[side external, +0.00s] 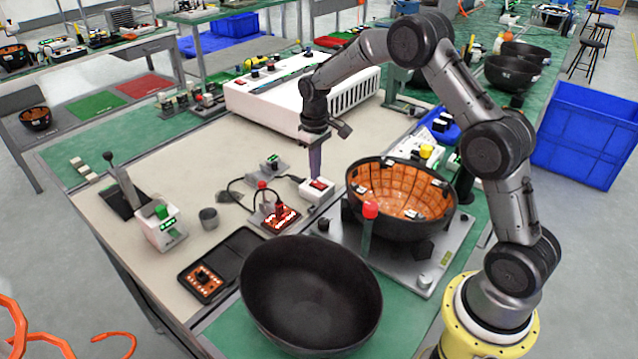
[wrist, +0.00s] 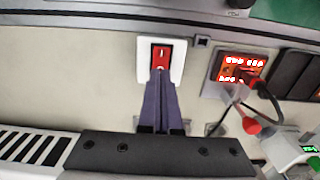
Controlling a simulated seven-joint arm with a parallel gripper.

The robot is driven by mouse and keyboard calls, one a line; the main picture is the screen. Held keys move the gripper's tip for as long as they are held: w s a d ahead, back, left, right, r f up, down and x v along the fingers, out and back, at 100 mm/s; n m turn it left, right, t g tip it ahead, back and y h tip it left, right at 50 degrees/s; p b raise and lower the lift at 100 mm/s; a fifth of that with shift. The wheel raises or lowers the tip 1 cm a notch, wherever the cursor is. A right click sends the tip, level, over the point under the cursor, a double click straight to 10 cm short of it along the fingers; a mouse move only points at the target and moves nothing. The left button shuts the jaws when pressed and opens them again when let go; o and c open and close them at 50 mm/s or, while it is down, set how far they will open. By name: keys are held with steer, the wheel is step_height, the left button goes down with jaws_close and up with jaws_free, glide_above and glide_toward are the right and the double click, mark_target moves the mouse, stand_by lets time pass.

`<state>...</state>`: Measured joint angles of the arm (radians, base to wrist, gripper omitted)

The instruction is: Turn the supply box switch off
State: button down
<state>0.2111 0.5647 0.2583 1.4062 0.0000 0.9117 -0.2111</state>
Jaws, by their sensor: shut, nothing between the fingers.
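The supply box (side external: 316,194) is a small white box on the beige bench top, with a red rocker switch (side external: 319,184) on its top. In the wrist view the box (wrist: 143,62) and red switch (wrist: 162,53) lie just beyond my fingertips, with a white mark on the switch. My gripper (side external: 316,175) points down over the box, shut and empty. In the wrist view my gripper (wrist: 161,74) has its purple fingers together, covering the lower edge of the switch. I cannot tell whether the tips touch it or which way the rocker is tilted.
An orange-lit board (side external: 277,214) with a cable and red knob sits left of the box. A black bowl with orange lining (side external: 440,222) stands close on the right, on a grey plate. A large white vented unit (side external: 335,104) is behind. An empty black bowl (side external: 311,295) is in front.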

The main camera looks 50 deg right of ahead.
steer(key=shift+f, duration=0.75)
stand_by(0.3)
steer(key=shift+r, duration=3.55)
